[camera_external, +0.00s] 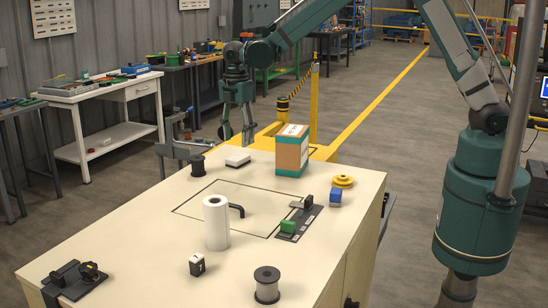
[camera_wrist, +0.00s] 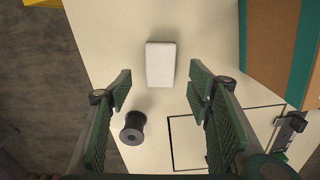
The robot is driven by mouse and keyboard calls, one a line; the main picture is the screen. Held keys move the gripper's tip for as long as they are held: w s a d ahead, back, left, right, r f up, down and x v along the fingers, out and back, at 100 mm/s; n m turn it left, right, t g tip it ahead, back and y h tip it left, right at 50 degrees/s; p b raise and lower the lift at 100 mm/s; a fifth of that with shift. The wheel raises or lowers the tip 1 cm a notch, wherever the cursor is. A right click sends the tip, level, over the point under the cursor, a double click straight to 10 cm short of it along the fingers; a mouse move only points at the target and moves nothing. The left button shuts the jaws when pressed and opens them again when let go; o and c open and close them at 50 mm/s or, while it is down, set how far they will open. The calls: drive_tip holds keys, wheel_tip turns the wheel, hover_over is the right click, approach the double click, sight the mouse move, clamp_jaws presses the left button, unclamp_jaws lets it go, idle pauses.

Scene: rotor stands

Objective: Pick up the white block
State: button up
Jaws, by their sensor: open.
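The white block (camera_external: 237,159) is a small flat rectangular piece lying at the far edge of the cream table (camera_external: 120,245). In the wrist view the white block (camera_wrist: 160,64) lies on the tabletop just beyond the fingertips, centred between them. My gripper (camera_external: 237,133) hangs fingers down above and slightly behind the block in the external view. In the wrist view my gripper (camera_wrist: 160,92) has its green padded fingers spread wide, with nothing between them. The fingers do not touch the block.
A tall cardboard box with teal edges (camera_external: 292,151) stands right of the block. A black spool (camera_external: 197,165) stands to its left and shows in the wrist view (camera_wrist: 132,128). Open tabletop surrounds the block.

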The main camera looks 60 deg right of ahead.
sight(238, 157)
drive_tip(key=shift+f, duration=1.25)
drive_tip(key=shift+a+f+p, duration=0.1)
drive_tip(key=shift+f+p, duration=0.3)
drive_tip(key=shift+f, duration=2.25)
drive_tip(key=shift+c, duration=0.7)
drive_tip(key=c, duration=0.9)
